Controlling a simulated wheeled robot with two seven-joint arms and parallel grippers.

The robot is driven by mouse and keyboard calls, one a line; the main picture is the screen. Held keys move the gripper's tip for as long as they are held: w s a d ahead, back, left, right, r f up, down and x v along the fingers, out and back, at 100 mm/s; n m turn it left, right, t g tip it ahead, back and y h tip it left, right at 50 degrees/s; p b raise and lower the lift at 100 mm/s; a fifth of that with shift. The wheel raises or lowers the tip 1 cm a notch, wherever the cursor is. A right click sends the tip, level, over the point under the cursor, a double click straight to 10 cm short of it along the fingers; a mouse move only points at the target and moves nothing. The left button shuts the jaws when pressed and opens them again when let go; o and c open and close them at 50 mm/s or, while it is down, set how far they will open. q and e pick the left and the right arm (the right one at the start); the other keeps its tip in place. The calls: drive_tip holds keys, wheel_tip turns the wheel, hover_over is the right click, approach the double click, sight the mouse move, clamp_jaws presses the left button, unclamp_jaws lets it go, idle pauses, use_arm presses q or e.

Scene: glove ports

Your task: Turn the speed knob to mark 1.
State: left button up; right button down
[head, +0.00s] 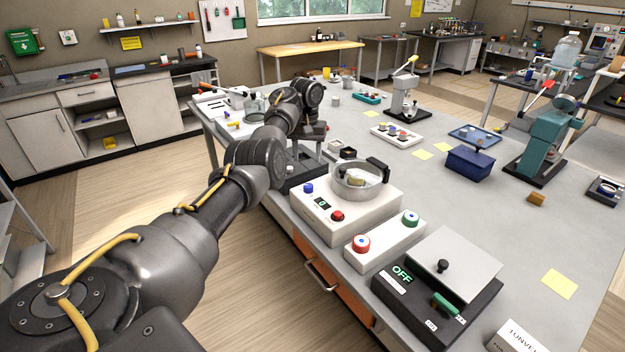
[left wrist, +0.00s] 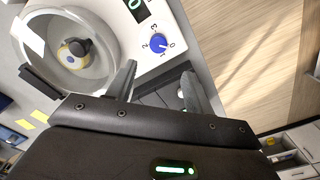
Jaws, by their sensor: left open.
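The speed knob (head: 308,188) is a small blue dial on a white device (head: 318,221), left of its green-lit display (head: 322,203). In the left wrist view the blue knob (left wrist: 158,44) is ringed by marks 0 to 3, and its pointer looks to be near 0. The display seems to read 0. My left gripper (head: 314,132) is behind the device in the head view. In the left wrist view its fingers (left wrist: 159,70) are apart and empty, with the knob beyond the tips, not touched. My right gripper is out of view.
A clear-walled metal bowl (head: 346,192) sits on the device beside the knob. A red button (head: 338,215) is in front. A dark compartment tray (head: 287,180) lies behind. A white two-button box (head: 386,247) and a dark OFF unit (head: 412,306) stand to the right.

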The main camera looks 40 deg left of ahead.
sight(308, 185)
use_arm(q)
drive_tip(key=f, duration=0.1)
drive_tip(key=f+p, duration=0.1)
drive_tip(key=shift+s+d+f, duration=0.2)
drive_tip(key=shift+d+f, duration=0.1)
drive_tip(key=shift+f, duration=0.1)
drive_tip(key=f, duration=0.6)
drive_tip(key=shift+w+f, duration=0.1)
drive_tip(key=shift+w, duration=0.1)
drive_tip(key=shift+s+f, duration=0.1)
drive_tip(key=shift+f, duration=0.7)
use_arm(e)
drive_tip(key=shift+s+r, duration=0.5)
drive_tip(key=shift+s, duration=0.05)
use_arm(q)
drive_tip(key=shift+a, duration=0.1)
drive_tip(key=c, duration=1)
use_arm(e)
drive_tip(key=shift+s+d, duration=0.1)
use_arm(q)
drive_tip(key=shift+m, duration=0.3)
